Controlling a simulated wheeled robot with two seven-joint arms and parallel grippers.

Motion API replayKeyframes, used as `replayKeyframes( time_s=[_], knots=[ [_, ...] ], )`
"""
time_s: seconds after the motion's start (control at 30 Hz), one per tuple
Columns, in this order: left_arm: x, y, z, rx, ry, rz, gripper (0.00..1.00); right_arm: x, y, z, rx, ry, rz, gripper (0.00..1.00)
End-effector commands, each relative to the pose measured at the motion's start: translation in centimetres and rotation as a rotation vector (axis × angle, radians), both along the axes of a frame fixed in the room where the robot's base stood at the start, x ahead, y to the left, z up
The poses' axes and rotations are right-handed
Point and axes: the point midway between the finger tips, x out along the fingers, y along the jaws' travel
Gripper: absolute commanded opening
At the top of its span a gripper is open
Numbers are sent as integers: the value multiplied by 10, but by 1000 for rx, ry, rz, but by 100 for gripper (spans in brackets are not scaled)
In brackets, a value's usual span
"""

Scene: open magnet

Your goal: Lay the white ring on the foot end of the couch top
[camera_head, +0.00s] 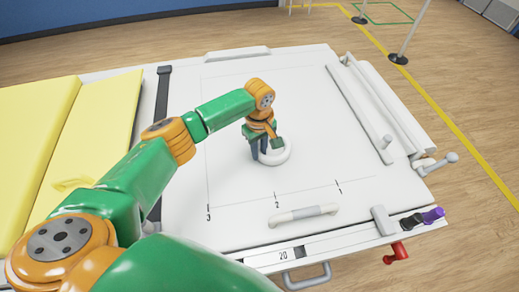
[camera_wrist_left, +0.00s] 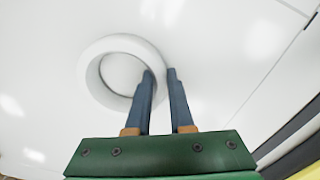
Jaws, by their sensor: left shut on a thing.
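The white ring (camera_head: 288,153) is over the middle of the white couch top (camera_head: 300,105), inside its thin marked lines. My left gripper (camera_head: 260,147) points down and is shut on the ring's wall. In the left wrist view one dark finger reaches into the opening of the ring (camera_wrist_left: 90,72) and the other stays outside it, at its right side. The ring looks flat; I cannot tell whether it touches the couch top or hangs just above it. My left arm hides part of the couch top's left side. My right gripper is not in view.
Yellow pads (camera_head: 35,140) lie at the left, beside a dark strap (camera_head: 161,100). Red (camera_head: 397,252) and purple (camera_head: 433,214) knobs stick out front right. The surface around the ring is clear.

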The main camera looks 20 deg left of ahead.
Motion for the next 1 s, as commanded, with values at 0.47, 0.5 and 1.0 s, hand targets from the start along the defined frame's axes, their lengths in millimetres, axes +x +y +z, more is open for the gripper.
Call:
replayKeyframes(
  time_s=[0.47, 0.5, 1.0],
  knots=[
    [0, -1, -4, -1, 0, -1, 51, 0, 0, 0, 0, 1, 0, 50],
    [0, -1, -4, -1, 0, -1, 51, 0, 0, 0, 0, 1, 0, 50],
    [1, -1, 59, -4, -6, -2, 51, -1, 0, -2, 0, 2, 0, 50]
  ],
)
